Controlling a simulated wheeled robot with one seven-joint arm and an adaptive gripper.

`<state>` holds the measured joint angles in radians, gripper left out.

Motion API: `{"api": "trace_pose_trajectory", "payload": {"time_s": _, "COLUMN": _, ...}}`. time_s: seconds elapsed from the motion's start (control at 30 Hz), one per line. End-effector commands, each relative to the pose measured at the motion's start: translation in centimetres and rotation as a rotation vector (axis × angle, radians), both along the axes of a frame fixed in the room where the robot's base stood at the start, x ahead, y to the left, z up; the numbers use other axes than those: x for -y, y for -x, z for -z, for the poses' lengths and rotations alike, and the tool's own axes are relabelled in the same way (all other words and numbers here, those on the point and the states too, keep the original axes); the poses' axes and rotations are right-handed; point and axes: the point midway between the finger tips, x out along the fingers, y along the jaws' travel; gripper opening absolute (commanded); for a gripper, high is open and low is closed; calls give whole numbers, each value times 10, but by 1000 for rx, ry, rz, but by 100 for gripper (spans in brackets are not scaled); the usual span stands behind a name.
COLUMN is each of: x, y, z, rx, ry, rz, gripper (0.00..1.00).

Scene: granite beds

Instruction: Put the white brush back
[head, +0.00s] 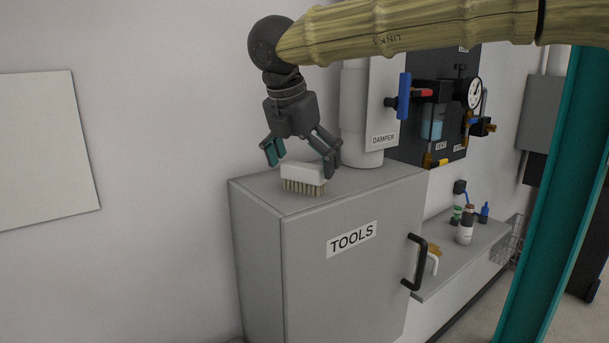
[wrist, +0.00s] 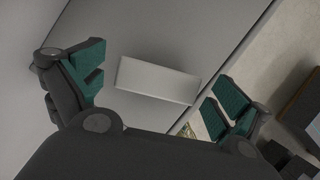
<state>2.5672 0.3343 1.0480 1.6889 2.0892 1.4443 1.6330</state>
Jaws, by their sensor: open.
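The white brush (head: 303,173) lies on top of the grey TOOLS cabinet (head: 262,188), bristles down, near the front edge. In the wrist view the white back of the brush (wrist: 157,80) lies between my two spread fingers, with gaps on both sides. My gripper (head: 303,162) is open and points down over the brush, with its fingertips about level with it in the head view. In the wrist view my gripper (wrist: 162,95) shows teal finger pads apart from the brush. The cabinet door is shut, and the inside is hidden.
A white DAMPER housing (head: 383,105) stands behind the brush, close to my right finger. A black handle (head: 416,262) sticks out from the cabinet door. Right of the cabinet, a grey shelf (head: 450,262) holds bottles (head: 465,225). The wall at left is clear except for a blank panel (head: 45,150).

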Motion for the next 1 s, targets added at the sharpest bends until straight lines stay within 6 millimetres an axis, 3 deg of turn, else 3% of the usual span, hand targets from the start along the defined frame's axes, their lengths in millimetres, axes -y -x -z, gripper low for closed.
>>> {"api": "trace_pose_trajectory", "payload": {"time_s": 0.3, "x": -11, "y": 19, "z": -52, "rx": 4, "ry": -1, "rz": 1, "gripper": 100}}
{"api": "trace_pose_trajectory", "payload": {"time_s": 0.5, "x": -16, "y": 28, "z": -76, "rx": 2, "ry": 0, "rz": 0, "gripper": 100}}
{"api": "trace_pose_trajectory", "payload": {"time_s": 1.0, "x": -18, "y": 31, "z": -87, "rx": 0, "ry": 0, "rz": -1, "gripper": 100}}
